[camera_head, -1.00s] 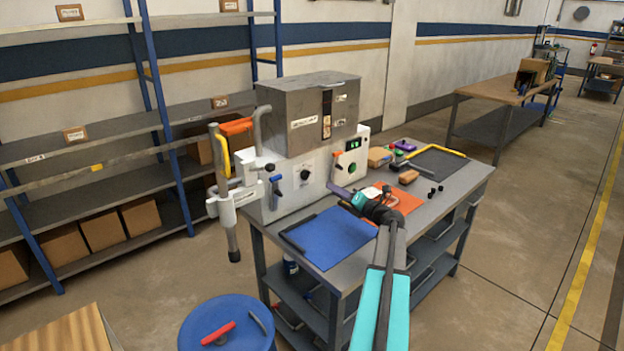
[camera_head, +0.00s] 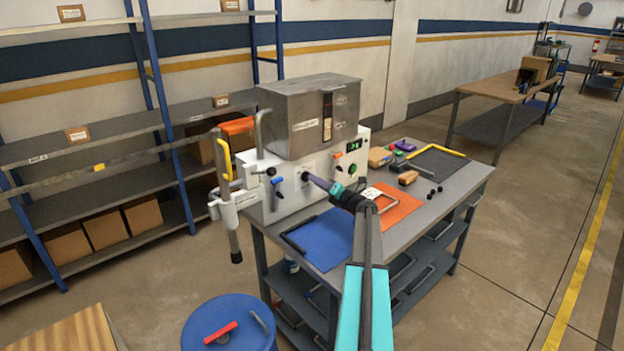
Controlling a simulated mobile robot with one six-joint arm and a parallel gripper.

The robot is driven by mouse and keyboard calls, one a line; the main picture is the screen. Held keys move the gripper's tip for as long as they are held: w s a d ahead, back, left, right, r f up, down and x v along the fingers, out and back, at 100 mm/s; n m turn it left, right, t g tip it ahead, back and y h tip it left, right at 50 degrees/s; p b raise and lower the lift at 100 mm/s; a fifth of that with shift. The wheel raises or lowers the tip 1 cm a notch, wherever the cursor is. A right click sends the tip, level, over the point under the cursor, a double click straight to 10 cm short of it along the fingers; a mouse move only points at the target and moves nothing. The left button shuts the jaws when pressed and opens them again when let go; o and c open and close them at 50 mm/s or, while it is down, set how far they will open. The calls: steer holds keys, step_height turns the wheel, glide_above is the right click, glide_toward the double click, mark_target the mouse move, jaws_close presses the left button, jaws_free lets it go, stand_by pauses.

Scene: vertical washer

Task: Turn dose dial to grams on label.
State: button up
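The washer (camera_head: 318,110) stands on the grey workbench, with a grey metal upper box and a white front panel. A dark round dial (camera_head: 304,176) sits low on the panel's middle; I take it for the dose dial. The finger gap is too small to see. A label (camera_head: 305,125) on the grey box is too small to read. A green-lit display (camera_head: 353,146) is at the panel's right.
A blue mat (camera_head: 322,240) and an orange mat (camera_head: 400,208) lie on the bench. A wooden block (camera_head: 408,178) and small dark pieces lie at right. A blue drum (camera_head: 228,325) stands in front.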

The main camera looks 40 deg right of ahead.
steer(key=shift+w+d+p, duration=0.1)
steer(key=shift+w+p, duration=0.25)
steer(key=shift+w, duration=1.15)
